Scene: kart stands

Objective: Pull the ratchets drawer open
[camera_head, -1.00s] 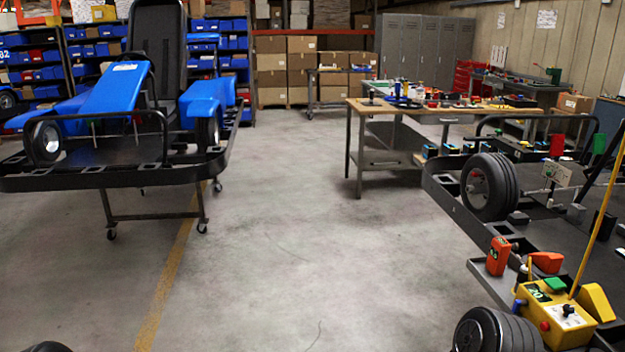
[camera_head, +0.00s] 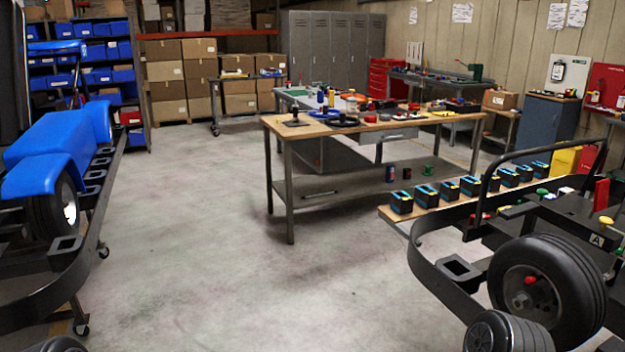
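No drawer label is readable, so I cannot tell which drawer is the ratchets drawer. The wooden-topped workbench (camera_head: 275,124) stands ahead, right of the middle. A grey drawer front (camera_head: 397,135) with a small handle sits under its top on the right and looks shut. A red drawer cabinet (camera_head: 385,82) stands farther back by the lockers; its drawers are too small to tell apart. Neither of my grippers is in view.
A blue kart on a stand (camera_head: 62,145) is at the left. Another kart frame with a big black tyre (camera_head: 550,290) fills the lower right. A plank (camera_head: 462,207) with several small black-and-blue boxes lies near it. Clear concrete floor (camera_head: 215,220) runs between them to the workbench.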

